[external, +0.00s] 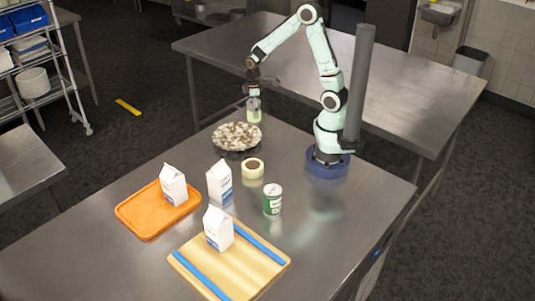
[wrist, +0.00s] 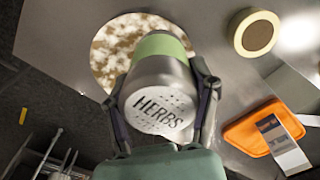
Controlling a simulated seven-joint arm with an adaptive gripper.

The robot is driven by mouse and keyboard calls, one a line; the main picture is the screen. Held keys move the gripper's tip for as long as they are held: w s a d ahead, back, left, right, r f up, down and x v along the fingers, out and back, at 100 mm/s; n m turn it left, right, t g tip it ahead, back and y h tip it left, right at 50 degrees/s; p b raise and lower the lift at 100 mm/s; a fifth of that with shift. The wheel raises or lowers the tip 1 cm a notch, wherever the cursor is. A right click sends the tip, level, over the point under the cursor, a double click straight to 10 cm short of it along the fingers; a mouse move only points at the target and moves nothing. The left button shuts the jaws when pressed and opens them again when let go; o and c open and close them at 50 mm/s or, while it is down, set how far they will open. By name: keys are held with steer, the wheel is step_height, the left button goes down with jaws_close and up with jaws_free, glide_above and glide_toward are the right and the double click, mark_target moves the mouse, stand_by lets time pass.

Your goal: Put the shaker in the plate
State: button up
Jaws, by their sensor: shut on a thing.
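The shaker (external: 254,109) has a green body and a metal top; its lid reads "HERBS" in the wrist view (wrist: 160,98). My gripper (external: 253,97) is shut on the shaker, with a finger on each side of it in the wrist view (wrist: 163,105). The shaker is upright and held in the air near the back edge of the table. The plate (external: 237,137) is round with a brown and white mottled pattern and lies on the table. In the wrist view the plate (wrist: 112,40) is partly hidden behind the shaker.
An orange tray (external: 140,213) and a cutting board (external: 263,267) each hold a carton. The table's left front is clear.

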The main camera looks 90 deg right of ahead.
steer(key=w+d+f, duration=0.1)
steer(key=w+f, duration=0.1)
steer(key=w+d+f, duration=0.1)
steer(key=w+f, duration=0.1)
steer(key=w+d+f, duration=0.1)
steer(key=w+f, duration=0.2)
steer(key=shift+d, duration=0.3)
steer(key=shift+f, duration=1.65)
steer(key=shift+f, duration=0.1)
steer(key=o, duration=1.3)
steer(key=shift+c, duration=0.2)
